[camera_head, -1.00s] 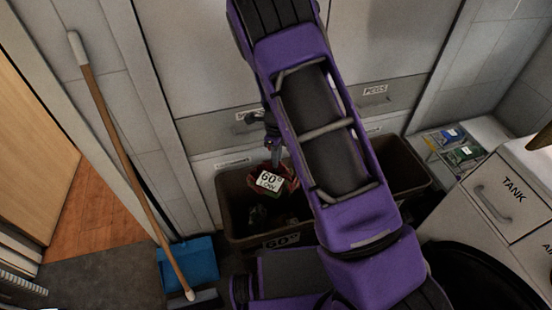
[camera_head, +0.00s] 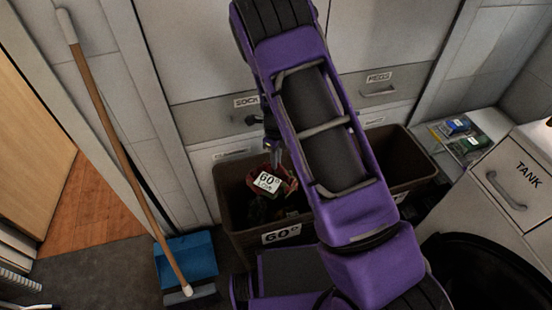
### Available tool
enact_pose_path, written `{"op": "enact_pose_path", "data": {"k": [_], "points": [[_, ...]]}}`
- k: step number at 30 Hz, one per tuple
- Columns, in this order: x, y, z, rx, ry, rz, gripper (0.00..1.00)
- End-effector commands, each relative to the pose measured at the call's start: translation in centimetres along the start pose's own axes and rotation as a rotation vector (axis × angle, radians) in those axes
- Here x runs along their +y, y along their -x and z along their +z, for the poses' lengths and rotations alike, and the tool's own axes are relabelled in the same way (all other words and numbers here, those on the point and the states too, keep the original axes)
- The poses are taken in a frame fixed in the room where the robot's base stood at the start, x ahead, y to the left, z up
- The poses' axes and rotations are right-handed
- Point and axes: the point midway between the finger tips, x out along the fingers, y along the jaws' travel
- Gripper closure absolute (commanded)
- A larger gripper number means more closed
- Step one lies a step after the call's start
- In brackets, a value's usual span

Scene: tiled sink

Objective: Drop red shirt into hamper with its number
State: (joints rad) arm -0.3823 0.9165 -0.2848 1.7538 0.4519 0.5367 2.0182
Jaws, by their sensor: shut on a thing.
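The red shirt (camera_head: 286,181) hangs below my gripper (camera_head: 273,168) at the mouth of the left brown hamper (camera_head: 226,205). A white tag (camera_head: 267,182) on the shirt reads 60°, with a smaller, unclear line under it. My gripper is shut on the shirt; its fingertips are small and partly hidden by the cloth and my arm. The hamper's front label (camera_head: 282,233) also reads 60°. Dark cloth lies inside this hamper below the shirt. I cannot tell whether the shirt touches it.
Another brown hamper (camera_head: 412,160) stands to the right, partly behind my purple arm. A broom (camera_head: 120,150) and blue dustpan (camera_head: 187,261) are at left. Labelled drawers stand behind, and a TANK drawer (camera_head: 506,180) is at right. A round dark opening (camera_head: 480,275) is at lower right.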

Motion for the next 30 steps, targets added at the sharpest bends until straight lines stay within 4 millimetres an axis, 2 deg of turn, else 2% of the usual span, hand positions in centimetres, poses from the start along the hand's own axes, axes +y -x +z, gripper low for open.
{"op": "enact_pose_path", "data": {"k": [3,4,9,20,25,30], "points": [[0.0,0.1,0.0,0.000,0.000,0.000,1.00],[0.0,0.1,0.0,0.000,0.000,0.000,0.81],[0.0,0.1,0.0,0.000,0.001,0.000,0.52],[0.0,0.5,0.0,0.000,0.001,0.000,0.52],[-0.1,3.1,0.1,-0.002,0.001,-0.003,0.52],[0.0,7.3,0.1,-0.003,0.003,-0.003,0.52]]}}
